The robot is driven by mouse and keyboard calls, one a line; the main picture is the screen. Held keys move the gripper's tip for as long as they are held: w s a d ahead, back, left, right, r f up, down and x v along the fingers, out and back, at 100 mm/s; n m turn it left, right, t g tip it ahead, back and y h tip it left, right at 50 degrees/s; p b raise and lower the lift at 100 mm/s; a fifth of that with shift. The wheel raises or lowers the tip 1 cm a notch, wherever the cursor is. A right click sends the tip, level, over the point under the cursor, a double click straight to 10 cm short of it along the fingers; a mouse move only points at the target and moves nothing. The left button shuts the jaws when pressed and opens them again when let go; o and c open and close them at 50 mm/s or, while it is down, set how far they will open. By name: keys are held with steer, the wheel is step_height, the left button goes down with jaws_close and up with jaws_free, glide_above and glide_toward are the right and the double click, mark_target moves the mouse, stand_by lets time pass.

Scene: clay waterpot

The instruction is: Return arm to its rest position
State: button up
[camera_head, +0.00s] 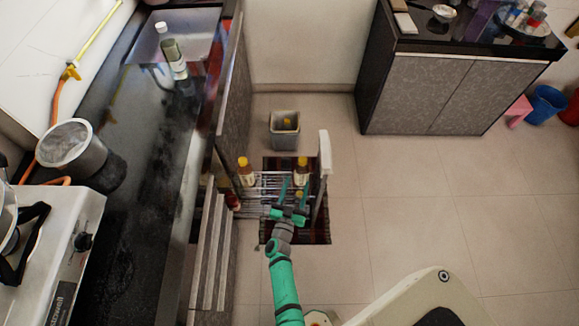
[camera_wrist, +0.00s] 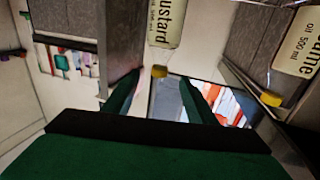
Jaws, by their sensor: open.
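My arm reaches forward to the open pull-out wire rack (camera_head: 268,181) in the head view. My gripper (camera_head: 291,192) is over the rack's near part, with its two fingers apart. In the wrist view my gripper (camera_wrist: 160,88) also shows open. A mustard bottle (camera_wrist: 165,26) with a yellow cap appears beyond the gap between the fingers; I cannot tell how far. An oil bottle (camera_wrist: 300,48) with a yellow cap is at the right. In the head view, yellow-capped bottles stand at the rack's left (camera_head: 245,174) and right (camera_head: 301,172).
A dark counter (camera_head: 135,220) with a sink (camera_head: 192,30) runs along the left, holding a metal pot (camera_head: 78,148) and a bottle (camera_head: 170,50). The rack's upright front panel (camera_head: 324,155) is close right of my gripper. A bin (camera_head: 284,130) stands behind. Floor (camera_head: 400,220) to the right is clear.

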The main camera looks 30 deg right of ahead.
steer(key=shift+a, duration=0.1)
steer(key=s+a+r+n+t+y, duration=0.2)
steer(key=s+a+r+n+y, duration=0.15)
steer(key=s+a, duration=0.55)
steer(key=s+a+r+n+t+y, duration=0.2)
steer(key=s+a+r+y, duration=0.2)
steer(key=s+a, duration=0.5)
steer(key=s+a+r+n+y, duration=0.1)
steer(key=s+a+r, duration=0.2)
steer(key=r, duration=0.3)
steer(key=s+a+r+n+y, duration=0.1)
steer(key=s+a+r+y, duration=0.1)
steer(key=s+a+r, duration=0.2)
steer(key=s+a+r+n+g+y, duration=0.1)
steer(key=s+a+r+n+y, duration=0.1)
steer(key=s+r, duration=0.3)
step_height(320, 180, up, 3)
steer(key=shift+a+r, duration=0.2)
steer(key=shift+a, duration=0.7)
steer(key=shift+y, duration=0.25)
